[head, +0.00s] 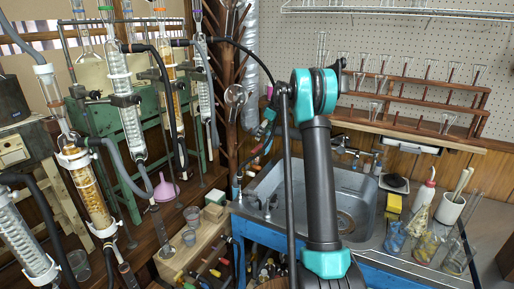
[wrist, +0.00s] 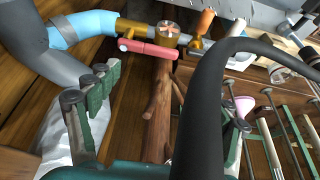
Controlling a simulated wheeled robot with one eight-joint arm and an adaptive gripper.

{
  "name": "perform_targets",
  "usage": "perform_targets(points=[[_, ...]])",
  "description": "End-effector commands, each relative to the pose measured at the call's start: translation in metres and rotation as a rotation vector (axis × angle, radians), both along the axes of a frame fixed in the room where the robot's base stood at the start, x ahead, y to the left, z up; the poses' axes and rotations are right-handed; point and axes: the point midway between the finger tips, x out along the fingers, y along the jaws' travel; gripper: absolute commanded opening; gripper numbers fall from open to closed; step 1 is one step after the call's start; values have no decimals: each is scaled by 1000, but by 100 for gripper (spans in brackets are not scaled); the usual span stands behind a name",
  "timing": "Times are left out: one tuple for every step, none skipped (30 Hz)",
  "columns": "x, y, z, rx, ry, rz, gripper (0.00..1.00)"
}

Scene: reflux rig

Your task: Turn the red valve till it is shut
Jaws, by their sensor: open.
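The red valve handle (wrist: 148,49) is a short bar on a brass fitting at the top of the wrist view. It lies nearly along the pipe line, tilted slightly down to the right. A light-blue hose (wrist: 88,27) joins the fitting from the left. My gripper (wrist: 174,98) is open and empty, with one green-and-black finger at left and the other at right. The handle lies beyond the fingertips, apart from them. A thick black hose partly hides the right finger. In the head view my arm crosses the middle, and the valve is too small to make out surely.
The black hose (wrist: 194,120) curves close in front of the wrist camera. A brown wooden post (wrist: 158,110) stands below the fitting. An orange handle (wrist: 206,21) is right of the valve. A metal sink (head: 352,200) and glassware rig (head: 125,100) flank my arm in the head view.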

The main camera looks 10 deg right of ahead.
Motion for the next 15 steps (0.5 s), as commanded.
perform_targets(points=[[3, 3, -10, 0, 0, 0, 79], [4, 5, -16, 0, 0, 0, 79], [6, 8, -23, 0, 0, 0, 79], [7, 10, -29, 1, 1, 0, 79], [8, 12, -34, 1, 1, 0, 79], [10, 14, -41, 1, 1, 0, 79], [11, 16, -46, 0, 0, 1, 79], [13, 17, -51, 0, 0, 1, 79], [14, 19, -57, 0, 0, 1, 79], [15, 21, -61, 0, 0, 1, 79], [16, 22, -64, 1, 1, 0, 79], [17, 23, -69, 1, 1, 0, 79], [18, 24, -72, 1, 1, 0, 79], [18, 25, -75, 1, 1, 0, 79], [19, 26, -78, 0, 0, -1, 79]])
